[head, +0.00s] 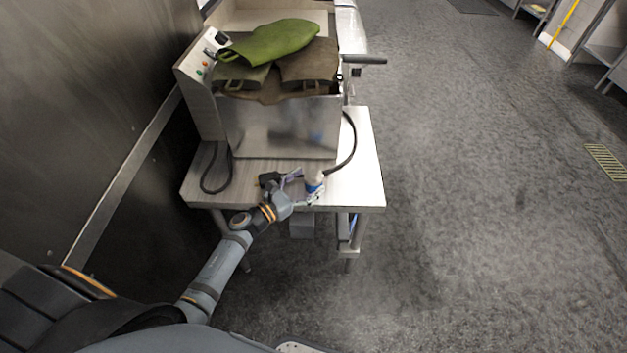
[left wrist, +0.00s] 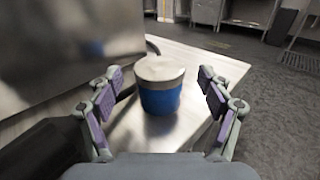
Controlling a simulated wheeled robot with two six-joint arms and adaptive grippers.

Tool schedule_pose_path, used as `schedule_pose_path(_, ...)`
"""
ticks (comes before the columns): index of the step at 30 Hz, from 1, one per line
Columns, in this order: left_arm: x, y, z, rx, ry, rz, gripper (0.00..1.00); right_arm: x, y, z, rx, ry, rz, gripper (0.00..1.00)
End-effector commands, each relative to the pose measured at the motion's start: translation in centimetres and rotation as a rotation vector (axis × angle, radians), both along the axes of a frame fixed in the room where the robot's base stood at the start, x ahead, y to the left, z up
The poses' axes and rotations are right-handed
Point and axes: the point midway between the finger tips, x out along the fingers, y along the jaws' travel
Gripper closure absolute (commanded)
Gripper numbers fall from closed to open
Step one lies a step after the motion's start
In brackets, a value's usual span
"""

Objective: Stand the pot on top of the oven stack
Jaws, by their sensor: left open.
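A small round pot (head: 314,181) with a blue body and a pale top stands upright near the front edge of the light table (head: 365,185). It also shows in the left wrist view (left wrist: 160,88), between the two fingers and a little ahead of the palm. My left gripper (head: 303,187) is open around the pot, with a visible gap on each side. My right gripper is not in view. I cannot make out an oven stack in these frames.
A steel appliance (head: 275,128) stands on the table behind the pot, with green and brown bags (head: 270,42) on top. A black cable (head: 350,150) hangs beside it. A dark metal wall (head: 80,80) is at left.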

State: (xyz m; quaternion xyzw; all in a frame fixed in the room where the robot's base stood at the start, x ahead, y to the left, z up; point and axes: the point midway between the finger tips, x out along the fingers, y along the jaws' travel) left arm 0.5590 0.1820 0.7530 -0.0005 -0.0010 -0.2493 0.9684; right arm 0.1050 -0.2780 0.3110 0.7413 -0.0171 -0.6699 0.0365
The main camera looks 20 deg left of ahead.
Motion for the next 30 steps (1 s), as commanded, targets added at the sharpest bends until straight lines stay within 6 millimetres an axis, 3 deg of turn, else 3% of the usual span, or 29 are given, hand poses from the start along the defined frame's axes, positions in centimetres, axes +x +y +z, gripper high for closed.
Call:
schedule_pose_path(4,2.0,-1.0,0.1,-0.001,0.000,0.001,0.21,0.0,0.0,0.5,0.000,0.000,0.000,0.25)
schedule_pose_path(12,2.4,-1.3,-0.1,0.001,0.000,0.000,0.21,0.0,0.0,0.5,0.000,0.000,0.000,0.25)
schedule_pose_path(26,2.4,-1.2,-0.1,0.001,0.000,0.000,0.82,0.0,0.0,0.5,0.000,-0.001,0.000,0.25)
schedule_pose_path(30,2.4,-1.3,0.0,0.000,-0.001,0.000,0.85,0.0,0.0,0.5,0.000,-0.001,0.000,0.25)
